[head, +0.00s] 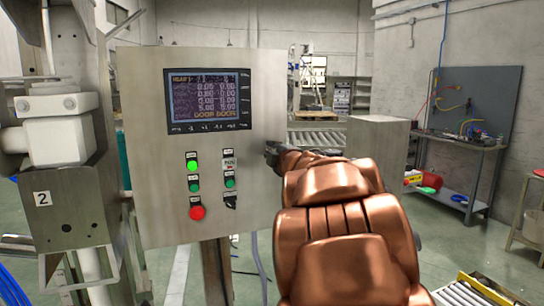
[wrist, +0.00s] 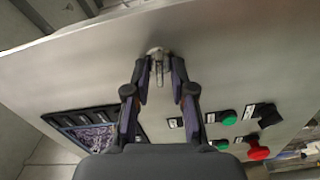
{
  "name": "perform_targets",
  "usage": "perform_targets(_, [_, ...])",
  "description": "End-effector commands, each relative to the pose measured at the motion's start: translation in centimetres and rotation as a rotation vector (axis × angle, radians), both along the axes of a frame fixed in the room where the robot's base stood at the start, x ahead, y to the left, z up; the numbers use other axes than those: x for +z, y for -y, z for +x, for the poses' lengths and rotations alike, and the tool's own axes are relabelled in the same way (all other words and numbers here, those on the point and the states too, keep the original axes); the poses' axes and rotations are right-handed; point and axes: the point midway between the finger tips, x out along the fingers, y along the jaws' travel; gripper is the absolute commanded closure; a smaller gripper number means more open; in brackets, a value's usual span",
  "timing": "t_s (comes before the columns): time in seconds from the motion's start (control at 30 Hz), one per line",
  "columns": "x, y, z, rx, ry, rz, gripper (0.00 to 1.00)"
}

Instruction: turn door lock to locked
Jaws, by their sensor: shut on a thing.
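The door lock (wrist: 156,53) is a small silver fitting near the edge of the grey cabinet door, and a short lever on it points down in the wrist view. My gripper (wrist: 161,68) has its two dark fingers closed around this lever, one on each side. In the head view my gripper (head: 271,153) is at the right edge of the cabinet door (head: 150,130), beside the buttons. There the lock is hidden behind my gripper and copper-coloured arm. I cannot tell from the lever whether it stands at locked.
The cabinet door carries a display (head: 209,100), green buttons (head: 192,166) and a red button (head: 197,212); the buttons also show in the wrist view. A grey machine marked 2 (head: 66,200) stands close on the left.

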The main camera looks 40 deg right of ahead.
Motion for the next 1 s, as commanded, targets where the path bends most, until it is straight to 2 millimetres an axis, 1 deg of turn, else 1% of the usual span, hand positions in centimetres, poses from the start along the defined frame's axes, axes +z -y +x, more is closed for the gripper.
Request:
perform_targets(0.2, [-0.21,0.01,-0.01,0.0,-0.03,-0.117,1.0])
perform_targets(0.4, [-0.17,-0.01,-0.01,0.0,-0.045,-0.171,1.0])
perform_targets(0.93, [-0.14,0.02,0.0,0.0,-0.05,-0.191,1.0])
perform_targets(0.97, [-0.13,0.02,0.0,0.0,-0.05,-0.191,0.74])
perform_targets(1.0, [-0.12,0.01,0.0,0.0,-0.049,-0.19,0.7])
